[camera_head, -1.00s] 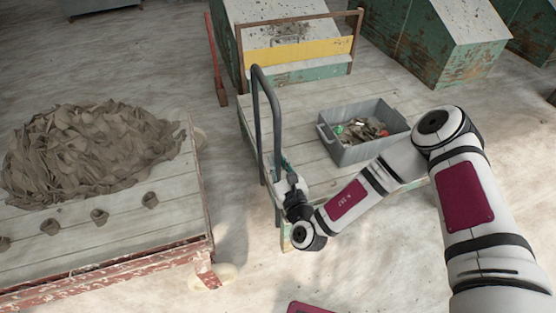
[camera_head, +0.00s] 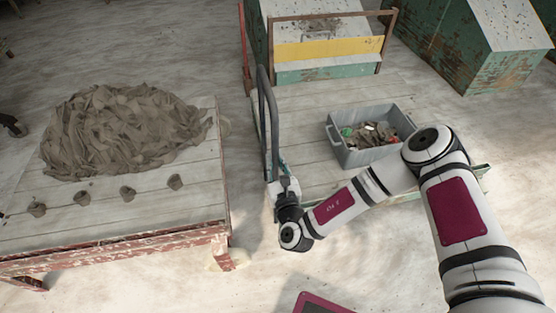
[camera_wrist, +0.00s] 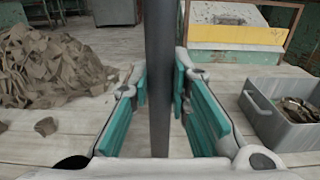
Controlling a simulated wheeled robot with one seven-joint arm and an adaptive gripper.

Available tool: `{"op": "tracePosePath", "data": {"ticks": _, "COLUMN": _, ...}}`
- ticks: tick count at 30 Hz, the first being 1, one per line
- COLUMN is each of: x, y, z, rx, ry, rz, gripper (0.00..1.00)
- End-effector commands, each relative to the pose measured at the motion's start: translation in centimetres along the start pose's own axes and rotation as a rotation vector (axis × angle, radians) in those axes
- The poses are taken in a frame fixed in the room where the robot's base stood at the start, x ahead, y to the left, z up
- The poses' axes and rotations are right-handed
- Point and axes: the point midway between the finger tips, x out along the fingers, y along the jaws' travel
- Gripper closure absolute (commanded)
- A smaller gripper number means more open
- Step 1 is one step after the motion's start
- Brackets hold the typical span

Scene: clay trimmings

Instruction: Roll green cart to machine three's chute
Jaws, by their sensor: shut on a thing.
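The green cart (camera_head: 300,118) has a pale plank deck with worn green edging and a tall grey tube handle (camera_head: 264,105) at its left end. My gripper (camera_head: 283,178) is shut on the near upright of this handle. In the wrist view the handle tube (camera_wrist: 160,80) stands upright between the teal finger pads. A grey bin (camera_head: 368,155) of mixed scraps sits on the deck. Behind the cart stands a green machine (camera_head: 325,72) with a yellow band and a brown frame. I can read no number on it, and I cannot tell which part is the chute.
A red-framed plank table or cart (camera_head: 150,225) stands close on the left, with a heap of clay trimmings (camera_head: 125,130) and several small clay cups. A red post (camera_head: 244,50) stands behind the handle. Another green machine (camera_head: 490,45) is at the back right. Open floor (camera_head: 420,250) lies in front.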

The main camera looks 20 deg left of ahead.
Motion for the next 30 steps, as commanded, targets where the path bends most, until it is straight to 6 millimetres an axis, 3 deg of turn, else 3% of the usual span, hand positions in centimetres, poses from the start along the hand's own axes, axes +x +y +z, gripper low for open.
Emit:
{"op": "tracePosePath", "data": {"ticks": 1, "x": 0.0, "y": -0.3, "z": 0.0, "rx": -0.002, "ry": -0.002, "rz": -0.007, "gripper": 0.76}}
{"op": "tracePosePath", "data": {"ticks": 7, "x": 0.0, "y": -0.3, "z": 0.0, "rx": -0.002, "ry": -0.001, "rz": -0.007, "gripper": 0.33}}
{"op": "tracePosePath", "data": {"ticks": 17, "x": -0.1, "y": -0.3, "z": 0.0, "rx": -0.002, "ry": 0.000, "rz": -0.006, "gripper": 0.33}}
{"op": "tracePosePath", "data": {"ticks": 30, "x": -4.0, "y": -0.2, "z": 0.2, "rx": -0.002, "ry": 0.002, "rz": -0.006, "gripper": 0.33}}
